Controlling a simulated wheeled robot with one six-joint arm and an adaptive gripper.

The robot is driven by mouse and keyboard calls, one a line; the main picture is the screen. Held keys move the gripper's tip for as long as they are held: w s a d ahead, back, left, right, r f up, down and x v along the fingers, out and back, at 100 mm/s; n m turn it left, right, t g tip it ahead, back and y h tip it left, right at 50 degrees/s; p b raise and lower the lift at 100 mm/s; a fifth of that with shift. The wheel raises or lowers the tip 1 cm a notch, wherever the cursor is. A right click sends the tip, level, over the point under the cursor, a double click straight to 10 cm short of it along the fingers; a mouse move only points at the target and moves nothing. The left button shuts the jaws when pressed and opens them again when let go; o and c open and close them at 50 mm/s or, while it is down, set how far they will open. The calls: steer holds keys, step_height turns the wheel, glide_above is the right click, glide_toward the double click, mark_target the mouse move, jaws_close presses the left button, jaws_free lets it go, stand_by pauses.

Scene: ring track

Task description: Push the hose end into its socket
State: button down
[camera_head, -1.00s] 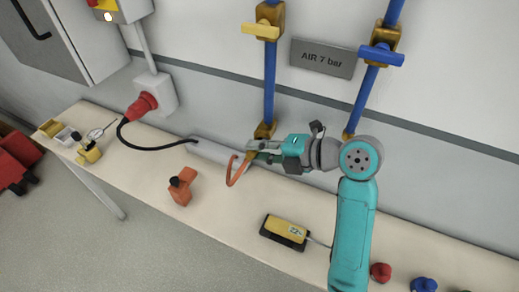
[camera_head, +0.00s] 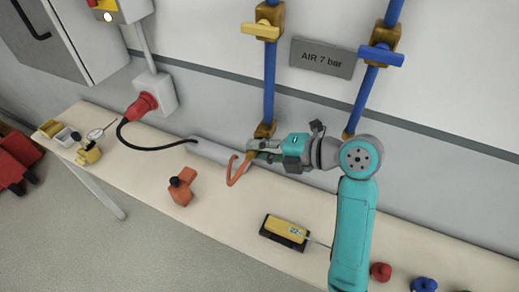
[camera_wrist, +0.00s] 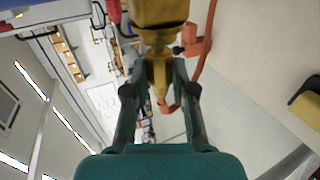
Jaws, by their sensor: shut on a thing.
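My gripper (camera_head: 258,150) is at the wall end of the bench, just below the left blue pipe. It is shut on the brass-coloured hose end (camera_wrist: 160,75), which shows between the two fingers in the wrist view. The orange hose (camera_head: 236,172) hangs in a curve from the gripper; it also shows in the wrist view (camera_wrist: 207,45). The brass socket (camera_head: 264,130) sits at the pipe's lower end, directly above the gripper. In the wrist view a larger brass body (camera_wrist: 158,12) meets the hose end. The fingers partly hide the joint, so I cannot tell how deep it sits.
A yellow valve handle (camera_head: 260,31) and a blue one (camera_head: 381,56) are on the pipes.

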steer(key=shift+w+d, duration=0.2)
steer(key=shift+w, duration=0.3)
steer(key=c, duration=0.9)
jaws_free()
